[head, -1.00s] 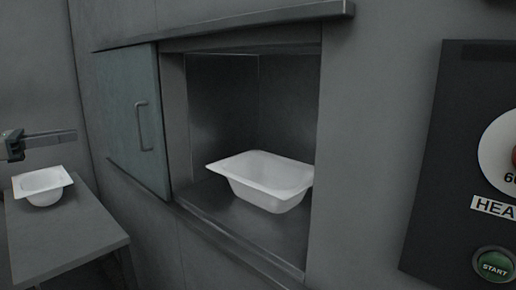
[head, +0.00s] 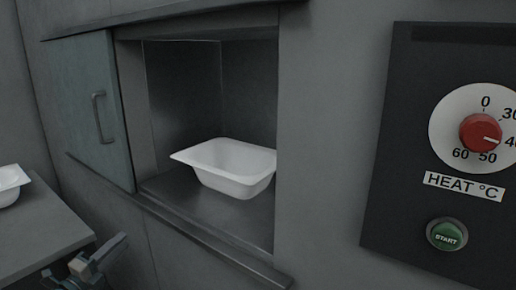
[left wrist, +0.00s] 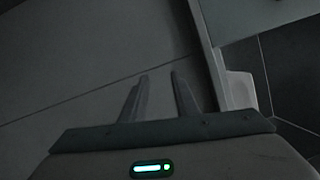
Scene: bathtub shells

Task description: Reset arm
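My left gripper (head: 112,250) is low in the head view, beside the right end of the grey table. In the left wrist view its two fingers (left wrist: 159,78) stand apart with nothing between them. A white bathtub shell (head: 228,170) sits upright in the open recess in the wall, away from the gripper. A second white shell (head: 10,185) is on the grey table, cut off by the left picture edge. My right gripper is not in view.
The grey table (head: 35,235) is at left. A sliding door (head: 85,110) with a handle stands left of the recess, leaving it open. At right is a black panel (head: 400,150) with a red dial (head: 480,131) and a green START button (head: 447,235).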

